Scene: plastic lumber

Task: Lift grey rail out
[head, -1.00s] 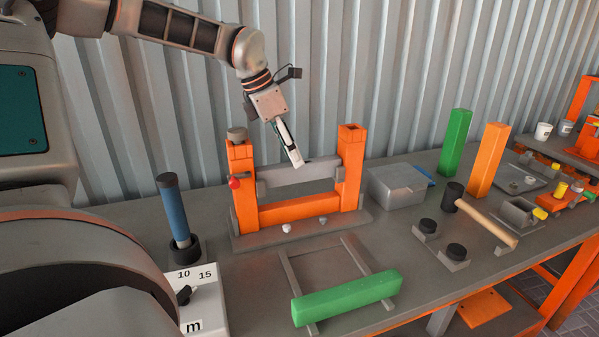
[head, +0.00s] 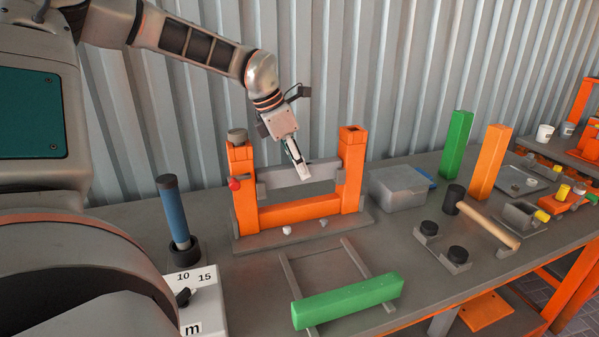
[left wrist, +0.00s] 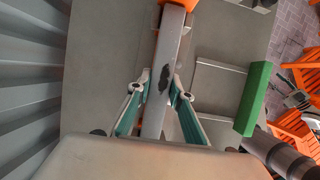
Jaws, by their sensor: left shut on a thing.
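The grey rail (head: 283,178) spans the two upright orange posts, above the orange lower crossbar (head: 300,210). Its ends are at the left post (head: 243,190) and the right post (head: 351,170). My left gripper (head: 302,170) comes down from above and is shut on the grey rail, right of its middle. In the left wrist view the rail (left wrist: 153,120) runs between the two fingers (left wrist: 160,88), with a dark mark on its top. Whether the rail ends still touch their seats in the posts is hard to tell. My right gripper is not in view.
A green bar (head: 347,300) lies on two thin grey strips in front. A blue cylinder (head: 175,215) stands left, a grey box (head: 397,188) right of the frame. The corrugated wall is behind.

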